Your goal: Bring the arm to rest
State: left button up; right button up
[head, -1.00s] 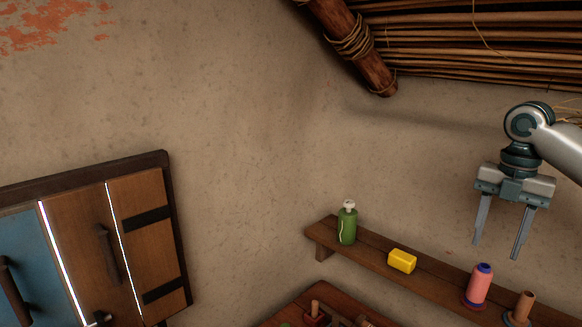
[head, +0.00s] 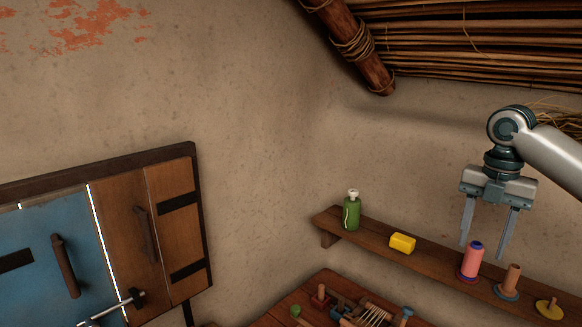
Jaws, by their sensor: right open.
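My right gripper (head: 488,233) hangs with its fingers pointing down at the right of the head view. Its two fingers are apart and nothing is between them. In the picture the fingertips come down close to the pink spool, but I cannot tell how far in front of the shelf they are. My right arm comes in from the right edge. My left gripper is not in view.
A wooden wall shelf (head: 372,247) bears a green bottle (head: 351,213), a yellow block (head: 402,243), a pink spool (head: 471,262), a brown spool (head: 509,281) and a yellow-based peg (head: 549,309). Below is a table (head: 290,303) with small items. A cabinet (head: 172,230) hangs left.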

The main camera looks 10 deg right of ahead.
jog(key=w+a+f+m+t, duration=0.1)
jog(key=a+f, duration=0.7)
jog(key=f, duration=0.3)
jog(key=w+a+f+m, duration=0.1)
jog(key=a+f, duration=0.7)
jog(key=f, duration=0.3)
jog(key=s+a+f+m+t+y, duration=0.25)
jog(key=s+a+f+m, duration=0.55)
jog(key=s+a+f, duration=0.55)
jog(key=s+d+f+m+h, duration=0.1)
jog(key=s+d+f+m, duration=0.25)
jog(key=s+m, duration=0.5)
jog(key=s+d+f+m+h, duration=0.15)
jog(key=s+f+m, duration=0.35)
jog(key=s, duration=0.6)
notch_tip(320, 180, down, 33)
jog(key=g+b, duration=0.1)
jog(key=b, duration=0.5)
jog(key=s+d+f+b, duration=0.1)
jog(key=s+f+b, duration=0.2)
jog(key=s+f, duration=0.6)
jog(key=s+d+f+g+b, duration=0.1)
jog(key=s+d+f+b, duration=0.1)
jog(key=s+f, duration=0.8)
notch_tip(320, 180, down, 6)
jog(key=shift+d+f+b, duration=0.15)
jog(key=shift+f+b, duration=0.1)
jog(key=shift+b, duration=0.65)
